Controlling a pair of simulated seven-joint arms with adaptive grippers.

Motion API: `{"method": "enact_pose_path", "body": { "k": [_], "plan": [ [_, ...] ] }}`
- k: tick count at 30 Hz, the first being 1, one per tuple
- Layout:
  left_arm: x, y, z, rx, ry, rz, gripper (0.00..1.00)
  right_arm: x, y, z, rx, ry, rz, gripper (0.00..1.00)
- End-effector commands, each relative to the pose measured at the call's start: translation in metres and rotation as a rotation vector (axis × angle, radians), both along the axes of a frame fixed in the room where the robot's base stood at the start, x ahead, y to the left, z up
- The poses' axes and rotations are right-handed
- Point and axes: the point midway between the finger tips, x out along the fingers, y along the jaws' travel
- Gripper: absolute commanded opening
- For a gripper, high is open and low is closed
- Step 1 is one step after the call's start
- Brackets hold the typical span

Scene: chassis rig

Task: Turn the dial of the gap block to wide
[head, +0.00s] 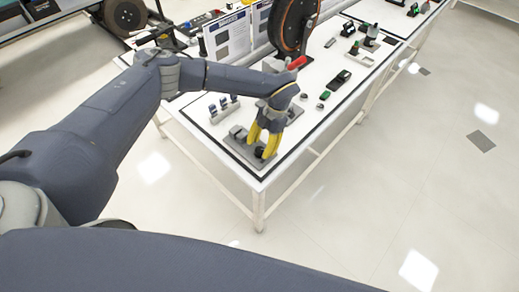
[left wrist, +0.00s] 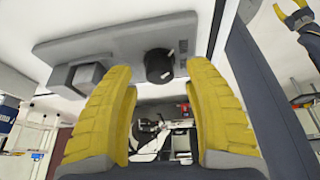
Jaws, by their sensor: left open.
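The gap block is a grey plate (head: 236,146) with raised grey blocks near the front corner of the white table. In the left wrist view its plate (left wrist: 115,50) spans the upper part, with a grey block to the left. Its black round dial (left wrist: 159,66) stands on the plate; in the head view the dial (head: 260,153) is partly hidden by my fingers. My left gripper (head: 264,147) is open, with its yellow fingers either side of the dial; in the left wrist view the fingers (left wrist: 160,82) look apart from it. The dial's setting is not readable.
A grey rack with small blue-topped pieces (head: 224,106) stands just behind the block. A large dark wheel (head: 295,25) and a sign panel stand further back. Small parts lie to the right. Yellow fingers of another gripper, seemingly my right (left wrist: 294,16), show at the wrist view's top right.

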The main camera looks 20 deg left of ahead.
Motion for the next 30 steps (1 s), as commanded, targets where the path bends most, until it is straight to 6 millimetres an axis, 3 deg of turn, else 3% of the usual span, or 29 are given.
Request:
{"method": "enact_pose_path", "body": {
  "k": [9, 15, 22, 30],
  "plan": [
    [0.019, -0.011, 0.052, 0.001, -0.003, -0.001, 0.52, 0.0, 0.001, 0.0, 0.001, 0.0, 0.0, 0.44],
    [0.028, -0.016, 0.077, 0.002, -0.001, 0.0, 0.52, 0.0, 0.001, 0.0, 0.001, 0.0, 0.0, 0.44],
    [0.032, -0.019, 0.092, 0.001, 0.0, 0.0, 0.52, 0.0, 0.001, 0.0, 0.001, 0.0, 0.0, 0.44],
    [0.033, -0.02, 0.094, 0.0, 0.001, -0.001, 0.52, 0.0, 0.001, 0.0, 0.001, 0.0, 0.0, 0.44]
  ]
}}
